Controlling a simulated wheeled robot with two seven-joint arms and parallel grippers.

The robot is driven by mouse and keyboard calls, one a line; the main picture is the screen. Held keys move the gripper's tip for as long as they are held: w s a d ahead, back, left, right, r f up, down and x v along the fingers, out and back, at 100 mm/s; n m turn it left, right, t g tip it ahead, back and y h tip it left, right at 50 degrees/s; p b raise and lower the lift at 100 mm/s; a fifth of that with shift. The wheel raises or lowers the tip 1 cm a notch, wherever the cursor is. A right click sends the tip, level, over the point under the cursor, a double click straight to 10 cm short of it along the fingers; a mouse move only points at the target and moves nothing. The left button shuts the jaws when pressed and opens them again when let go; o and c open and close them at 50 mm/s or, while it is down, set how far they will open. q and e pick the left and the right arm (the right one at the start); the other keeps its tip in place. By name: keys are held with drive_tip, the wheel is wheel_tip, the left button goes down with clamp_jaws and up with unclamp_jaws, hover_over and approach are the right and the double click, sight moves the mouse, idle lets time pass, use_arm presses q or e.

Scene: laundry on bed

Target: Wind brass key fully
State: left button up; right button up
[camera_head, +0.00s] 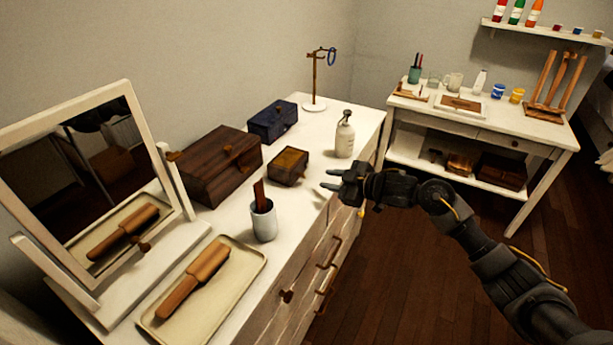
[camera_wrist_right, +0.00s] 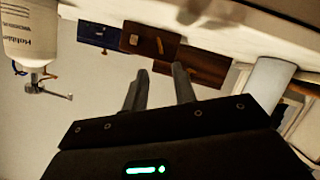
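A small brown wooden box (camera_head: 288,167) with a brassy-gold top sits on the white dresser. In the right wrist view, which looks upside down, the small box (camera_wrist_right: 149,38) shows a thin brass-coloured piece (camera_wrist_right: 160,46) on its face. I cannot tell for sure whether this is the key. My right gripper (camera_head: 327,180) is just right of the small box, apart from it, its fingers pointing left toward it. The fingers (camera_wrist_right: 158,84) are open with nothing between them. My left gripper is not in view.
A white bottle (camera_head: 344,138) stands behind my right gripper. A white cup (camera_head: 264,222) stands nearer. A large wooden box (camera_head: 215,170) and a blue box (camera_head: 272,120) sit behind the small box. A tray with a brush (camera_head: 195,280) and a mirror (camera_head: 90,180) are at left.

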sight(304, 175)
drive_tip(key=x, duration=0.9)
drive_tip(key=shift+w+a+f, duration=0.1)
drive_tip(key=shift+w+a, duration=0.05)
drive_tip(key=shift+a, duration=0.05)
clamp_jaws()
